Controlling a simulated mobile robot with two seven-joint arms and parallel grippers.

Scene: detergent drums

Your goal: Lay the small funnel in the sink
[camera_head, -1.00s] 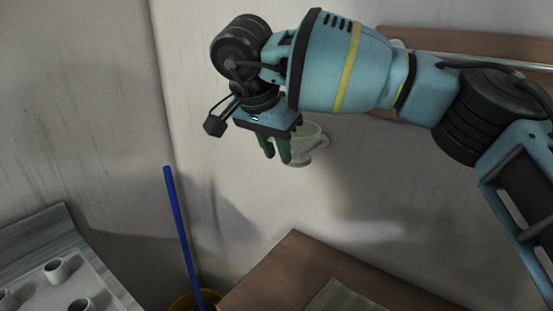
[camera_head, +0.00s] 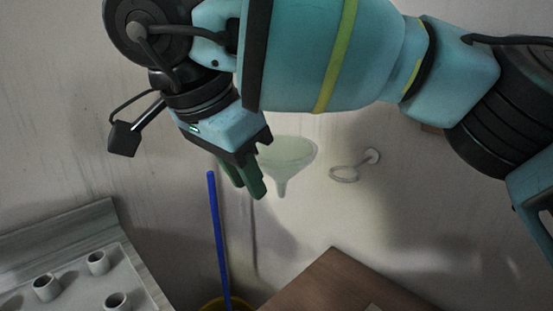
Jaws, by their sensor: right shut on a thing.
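The small funnel (camera_head: 287,153) is pale green and hangs upright in the air, wide mouth up and spout down. My right gripper (camera_head: 247,186), with dark green fingers, is shut on the funnel's left side. The fingers hide part of its rim. The funnel is apart from an empty wall ring (camera_head: 344,174) to its right. I see no sink that I can make out. My left gripper is not in view.
A grey tray (camera_head: 75,278) with several pale upright cylinders is at lower left. A blue stick (camera_head: 218,235) rises from a yellow bucket (camera_head: 213,304). A brown wooden surface (camera_head: 325,284) is at lower right. The wall is close behind.

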